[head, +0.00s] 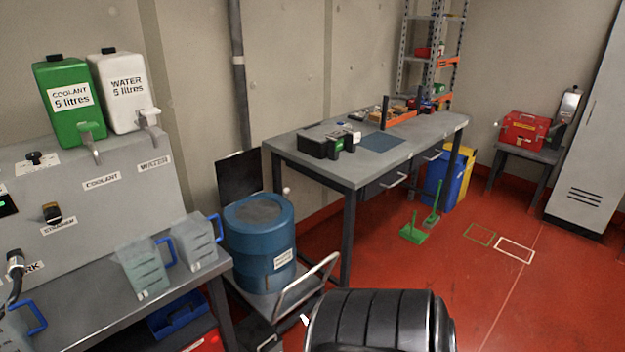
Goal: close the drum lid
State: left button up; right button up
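A blue drum (262,250) with a white label stands upright on a low grey cart, left of centre. Its top shows a blue rim around a dark grey, rough-looking round area (259,209); I cannot tell whether this is the drum's contents or a closed surface. A dark flat panel (240,178) stands upright just behind the drum, against the wall side; I cannot tell whether it is joined to the drum as its lid. Neither of my grippers shows in the head view.
The cart's handle (308,283) rises right of the drum. A grey workbench (420,135) stands behind it. A bench (95,318) with jugs (198,243) is at left. A green dustpan (413,233) lies on the red floor, which is mostly clear at right.

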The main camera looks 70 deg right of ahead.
aim_at(240, 174)
jog(key=z, duration=0.45)
jog(key=l+z, duration=0.15)
jog(key=z, duration=0.35)
jog(key=i+z, duration=0.1)
jog(key=z, duration=0.85)
jog(key=i+l, duration=0.4)
jog(key=i+l+u, duration=0.15)
jog(key=i+l, duration=0.25)
jog(key=l, duration=0.15)
jog(key=i+l, duration=0.35)
jog(key=l, duration=0.2)
